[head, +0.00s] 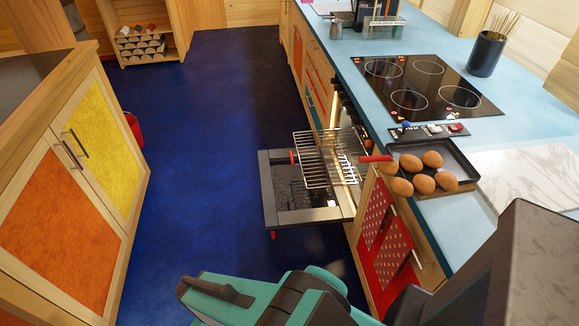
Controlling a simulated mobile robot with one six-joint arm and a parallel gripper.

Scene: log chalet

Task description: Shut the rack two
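The oven door (310,215) is folded down and lies open, roughly flat, over the floor. A wire rack (318,160) is pulled out of the oven and juts over the open door. I see one extended rack clearly; how the levels inside are set is hidden by the counter and cannot be told. A teal and dark part of my arm (268,300) shows at the bottom, in front of the oven and apart from the rack. I cannot make out the fingertips or whether the gripper is open.
A black tray (462,170) of brown eggs (432,159) sits on the blue counter (525,128), near the cooktop (425,85). A cabinet (85,180) with yellow and orange doors stands at the left. The dark blue floor (205,180) between is clear.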

